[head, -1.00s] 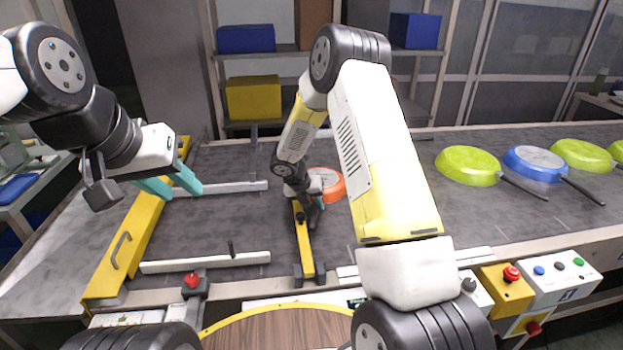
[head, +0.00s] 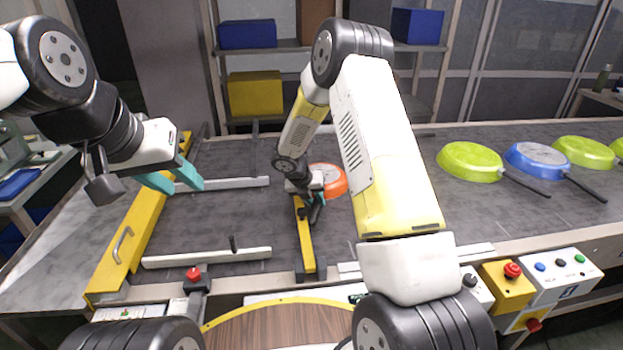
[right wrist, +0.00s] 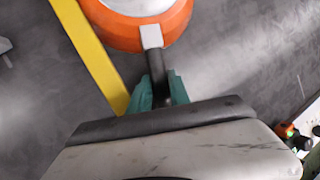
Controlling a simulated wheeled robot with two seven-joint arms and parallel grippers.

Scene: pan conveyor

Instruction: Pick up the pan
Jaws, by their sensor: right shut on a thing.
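An orange pan (head: 333,181) lies upside down on the conveyor, partly hidden behind my right arm in the head view. In the right wrist view the pan (right wrist: 184,20) shows at the top, with its dark handle (right wrist: 157,70) pointing down toward my right gripper (right wrist: 160,93). The teal fingers of my right gripper are closed around the handle from both sides. My left gripper (head: 182,180) is open and empty above the conveyor's left part, away from the pan.
A yellow bar (head: 305,238) stands beside the pan. Green pans (head: 470,161) and a blue pan (head: 538,160) lie to the right on the conveyor (head: 400,150). A yellow barrier (head: 150,220) is at the left. A control box with buttons (head: 545,280) is at the front right.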

